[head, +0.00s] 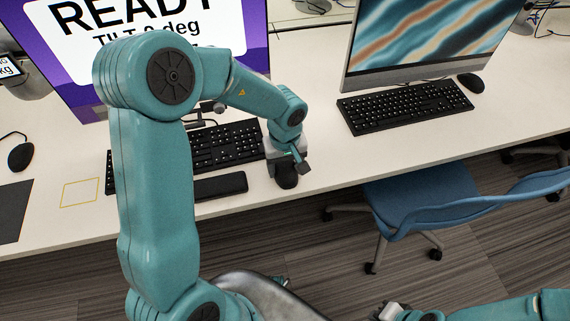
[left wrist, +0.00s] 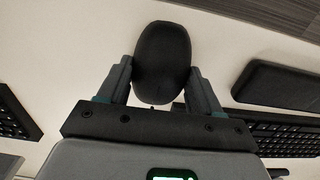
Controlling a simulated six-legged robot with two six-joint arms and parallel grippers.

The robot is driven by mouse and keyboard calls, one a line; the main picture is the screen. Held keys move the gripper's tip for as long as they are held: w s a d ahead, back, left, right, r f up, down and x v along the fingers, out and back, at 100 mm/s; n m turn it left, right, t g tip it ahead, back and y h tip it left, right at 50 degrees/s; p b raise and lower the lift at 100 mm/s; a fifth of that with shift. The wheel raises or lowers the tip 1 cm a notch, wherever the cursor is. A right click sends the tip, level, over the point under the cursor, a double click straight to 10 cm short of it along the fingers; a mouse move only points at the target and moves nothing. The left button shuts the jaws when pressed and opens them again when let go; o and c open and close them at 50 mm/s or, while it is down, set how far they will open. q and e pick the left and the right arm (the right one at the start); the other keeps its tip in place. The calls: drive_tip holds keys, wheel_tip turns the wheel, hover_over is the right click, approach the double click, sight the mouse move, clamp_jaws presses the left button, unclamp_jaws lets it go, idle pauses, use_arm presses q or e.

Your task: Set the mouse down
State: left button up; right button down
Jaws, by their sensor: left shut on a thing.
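A black mouse (head: 287,178) is at the front part of the white desk (head: 330,168), right of the wrist rest. My left gripper (head: 287,160) is above it, shut on it. In the left wrist view the mouse (left wrist: 162,62) sits between the two grey fingers (left wrist: 161,88), with bare desk around it. I cannot tell whether its underside touches the desk. My right gripper (head: 390,311) is low at the bottom edge, partly cut off, away from the desk; its jaws are not clear.
A black keyboard (head: 225,145) and wrist rest (head: 221,186) lie left of the mouse. A yellow square outline (head: 80,192) marks the desk farther left. Another mouse (head: 20,157) is at far left. A second keyboard (head: 405,105) and a blue chair (head: 430,205) are to the right.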

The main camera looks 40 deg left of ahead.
sight(285, 165)
use_arm(q)
drive_tip(key=o, duration=1.1)
drive_tip(key=shift+f, duration=0.2)
drive_tip(key=shift+r, duration=0.1)
wheel_tip(285, 165, up, 12)
drive_tip(key=p, duration=0.3)
